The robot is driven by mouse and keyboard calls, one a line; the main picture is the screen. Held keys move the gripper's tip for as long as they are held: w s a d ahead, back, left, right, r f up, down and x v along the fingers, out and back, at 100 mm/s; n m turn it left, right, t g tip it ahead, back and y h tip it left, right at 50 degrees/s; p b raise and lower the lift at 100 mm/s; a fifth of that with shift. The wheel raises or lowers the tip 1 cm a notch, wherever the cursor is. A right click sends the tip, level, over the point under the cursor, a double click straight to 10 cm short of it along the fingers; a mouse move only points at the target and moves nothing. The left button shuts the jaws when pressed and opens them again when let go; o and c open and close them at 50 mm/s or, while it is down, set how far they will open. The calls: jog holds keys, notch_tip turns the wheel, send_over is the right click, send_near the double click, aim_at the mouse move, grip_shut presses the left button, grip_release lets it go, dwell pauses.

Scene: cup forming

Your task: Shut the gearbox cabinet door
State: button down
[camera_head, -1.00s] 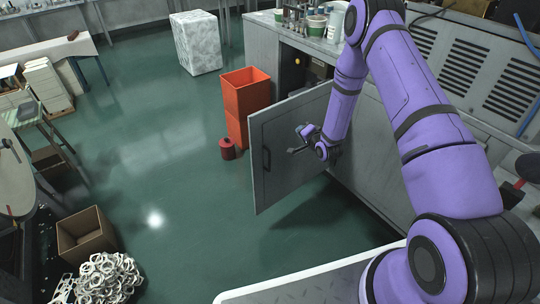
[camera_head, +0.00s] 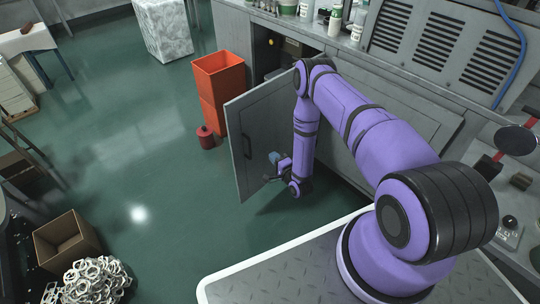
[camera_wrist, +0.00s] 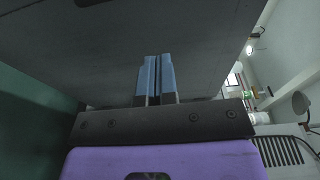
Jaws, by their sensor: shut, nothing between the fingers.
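The gearbox cabinet door (camera_head: 262,135) is a grey panel with a dark handle (camera_head: 247,146). In the head view it stands open, swung out from the cabinet front. My gripper (camera_head: 274,158) is in front of the door's near face, right of the handle and low down. In the wrist view the door (camera_wrist: 150,30) fills the upper part. My gripper's blue fingers (camera_wrist: 156,78) are together, empty, and point at the door's face. I cannot tell whether they touch it. My forearm hides the door's hinge side.
The cabinet opening (camera_head: 282,50) shows behind the door. Orange bins (camera_head: 219,92) and a red can (camera_head: 205,137) stand left of the door. A cardboard box (camera_head: 66,240) and a pile of pale rings (camera_head: 92,280) lie at lower left. Green floor between is clear.

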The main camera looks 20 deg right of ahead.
jog(key=w+a, duration=0.4)
jog(key=w, duration=0.6)
jog(key=shift+a, duration=0.25)
jog(key=shift+w+a, duration=0.1)
